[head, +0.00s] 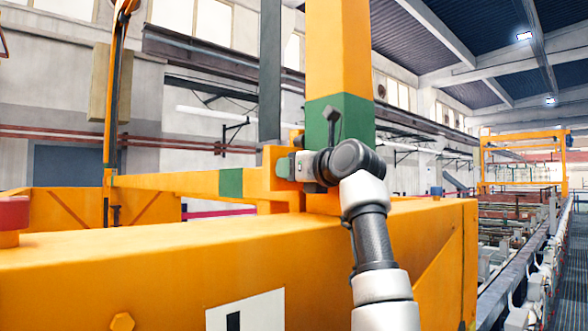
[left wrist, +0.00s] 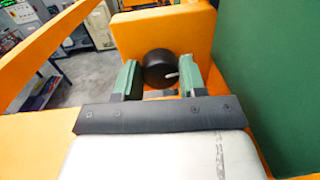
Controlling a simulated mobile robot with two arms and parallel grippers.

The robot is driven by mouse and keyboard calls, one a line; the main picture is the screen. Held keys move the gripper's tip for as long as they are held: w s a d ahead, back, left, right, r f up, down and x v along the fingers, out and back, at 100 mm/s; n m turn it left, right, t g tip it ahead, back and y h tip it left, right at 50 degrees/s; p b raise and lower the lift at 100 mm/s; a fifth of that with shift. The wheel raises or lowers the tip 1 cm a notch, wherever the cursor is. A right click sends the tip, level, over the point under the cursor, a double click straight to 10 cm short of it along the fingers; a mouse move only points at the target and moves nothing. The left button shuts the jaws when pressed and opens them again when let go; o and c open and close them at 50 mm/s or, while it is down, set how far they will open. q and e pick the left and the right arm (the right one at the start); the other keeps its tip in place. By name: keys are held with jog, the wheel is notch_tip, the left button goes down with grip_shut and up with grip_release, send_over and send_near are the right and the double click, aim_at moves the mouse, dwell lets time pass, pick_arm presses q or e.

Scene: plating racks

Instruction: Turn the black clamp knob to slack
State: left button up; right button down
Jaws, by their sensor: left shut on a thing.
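The black clamp knob (left wrist: 157,66) is round and dark, with a short white mark toward the right of its face. In the left wrist view it sits between the two green fingers of my left gripper (left wrist: 158,75), against an orange block (left wrist: 185,32). The gripper is shut on the knob from both sides. In the head view my left gripper (head: 284,168) is at the orange bracket by the foot of the upright post. There I cannot make out the knob behind the gripper and wrist. My right gripper is not in view.
An orange post with a green band (head: 355,108) rises right beside my wrist. A wide orange beam (head: 120,262) runs below the arm, and a thinner orange bar (head: 160,183) extends left from the bracket. A red cylinder (head: 12,215) stands at the far left.

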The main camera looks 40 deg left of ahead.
pick_arm(q)
jog(key=n, duration=0.4)
jog(key=shift+n, duration=0.3)
jog(key=n, duration=0.4)
jog(key=shift+n+y+p, duration=0.3)
jog(key=shift+p, duration=0.05)
jog(key=n, duration=0.4)
jog(key=shift+n+g, duration=0.3)
jog(key=shift+f+n+p, duration=0.15)
jog(key=shift+n+p, duration=0.15)
jog(key=shift+n, duration=1)
jog(key=o, duration=0.9)
jog(key=shift+s+d, duration=0.1)
jog(key=shift+d, duration=0.1)
